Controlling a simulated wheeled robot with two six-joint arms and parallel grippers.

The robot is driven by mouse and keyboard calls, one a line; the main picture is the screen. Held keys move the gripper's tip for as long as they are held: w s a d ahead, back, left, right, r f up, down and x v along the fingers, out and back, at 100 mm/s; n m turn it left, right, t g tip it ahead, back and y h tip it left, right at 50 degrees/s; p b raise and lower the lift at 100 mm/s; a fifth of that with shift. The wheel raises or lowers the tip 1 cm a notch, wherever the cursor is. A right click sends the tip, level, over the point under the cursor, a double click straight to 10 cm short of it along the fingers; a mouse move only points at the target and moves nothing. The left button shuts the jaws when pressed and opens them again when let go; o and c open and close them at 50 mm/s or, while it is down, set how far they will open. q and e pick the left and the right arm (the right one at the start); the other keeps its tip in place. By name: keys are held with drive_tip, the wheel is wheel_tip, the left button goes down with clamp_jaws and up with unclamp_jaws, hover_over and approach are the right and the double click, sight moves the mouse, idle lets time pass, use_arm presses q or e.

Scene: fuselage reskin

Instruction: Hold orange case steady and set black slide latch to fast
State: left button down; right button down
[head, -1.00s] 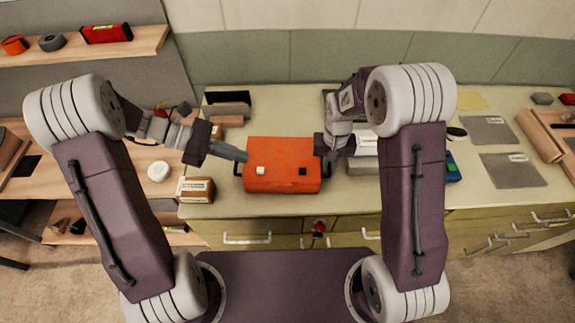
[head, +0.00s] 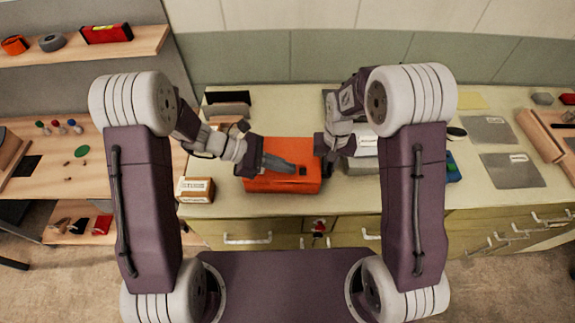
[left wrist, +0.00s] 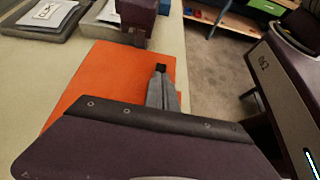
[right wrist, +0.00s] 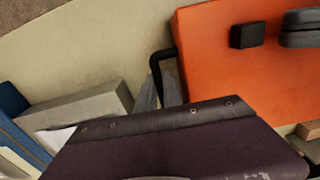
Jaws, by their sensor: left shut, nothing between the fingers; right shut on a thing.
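The orange case (head: 285,187) lies on the bench in the head view; it also shows in the left wrist view (left wrist: 95,82) and right wrist view (right wrist: 215,70). The black slide latch (head: 303,171) is a small block on its top, clear in the right wrist view (right wrist: 247,36). My left gripper (head: 293,169) is shut and empty, low over the case, its tips just left of the latch with a small apparent gap. It hides the white block. My right gripper (right wrist: 160,92) is shut on the case's black side handle (right wrist: 156,64); its fingertips are partly hidden.
A small labelled box (head: 195,190) stands left of the case. Grey mats (head: 512,170) lie farther right. Drawers with white handles (head: 247,238) line the bench front.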

use_arm(q)
drive_tip(key=shift+d, duration=0.3)
drive_tip(key=shift+d, duration=1.1)
drive_tip(key=a, duration=0.5)
drive_tip(key=shift+w+r, duration=0.2)
drive_tip(key=shift+r, duration=0.1)
drive_tip(key=v, duration=0.9)
drive_tip(key=shift+s, duration=0.15)
